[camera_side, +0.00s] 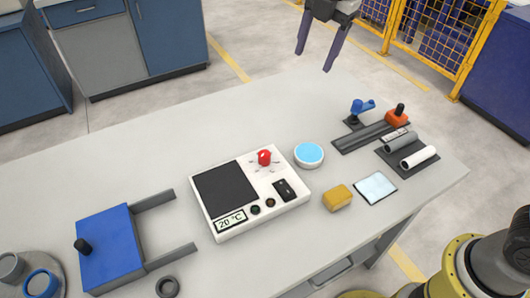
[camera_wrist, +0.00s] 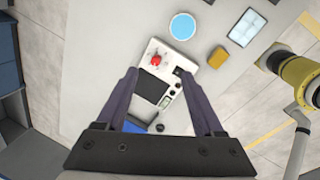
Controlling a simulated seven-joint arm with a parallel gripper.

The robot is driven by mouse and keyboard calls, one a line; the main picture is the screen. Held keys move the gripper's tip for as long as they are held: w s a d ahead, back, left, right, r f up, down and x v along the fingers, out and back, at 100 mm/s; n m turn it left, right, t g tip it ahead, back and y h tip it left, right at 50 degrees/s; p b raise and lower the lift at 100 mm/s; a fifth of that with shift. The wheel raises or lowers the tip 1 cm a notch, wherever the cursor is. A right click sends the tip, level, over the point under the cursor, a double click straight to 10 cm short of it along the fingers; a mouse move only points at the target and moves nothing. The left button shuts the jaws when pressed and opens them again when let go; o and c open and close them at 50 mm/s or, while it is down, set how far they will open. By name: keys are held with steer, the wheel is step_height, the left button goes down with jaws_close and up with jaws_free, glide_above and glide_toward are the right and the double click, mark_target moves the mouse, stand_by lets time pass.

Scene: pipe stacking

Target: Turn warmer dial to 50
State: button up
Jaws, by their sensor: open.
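The warmer (camera_side: 248,190) is a white box with a black plate on the table, and its display reads 20 °C. Its red dial (camera_side: 264,157) is at the upper right of its top face. In the wrist view the warmer (camera_wrist: 192,63) lies between and beyond my fingers, with the red dial (camera_wrist: 155,58) near its far left corner. My gripper (camera_side: 316,60) is open and empty, high above the back edge of the table, well apart from the dial. Its two fingers also show in the wrist view (camera_wrist: 164,80).
A blue-topped dish (camera_side: 309,154), a yellow sponge (camera_side: 338,197) and a pale cloth (camera_side: 375,187) lie right of the warmer. Pipes (camera_side: 418,157) and a blue clamp (camera_side: 361,108) stand farther right. A blue block fixture (camera_side: 110,248) is at left. The table's back is clear.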

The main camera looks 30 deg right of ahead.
steer(key=w+a+f+n, duration=0.1)
steer(key=w+a+f, duration=0.35)
steer(key=f, duration=0.25)
steer(key=n+g, duration=0.1)
steer(key=g, duration=0.1)
glide_toward(264, 153)
steer(key=shift+h, duration=0.4)
steer(key=f, duration=1)
steer(key=shift+w+a+f, duration=0.1)
steer(key=shift+a, duration=0.2)
jaws_close()
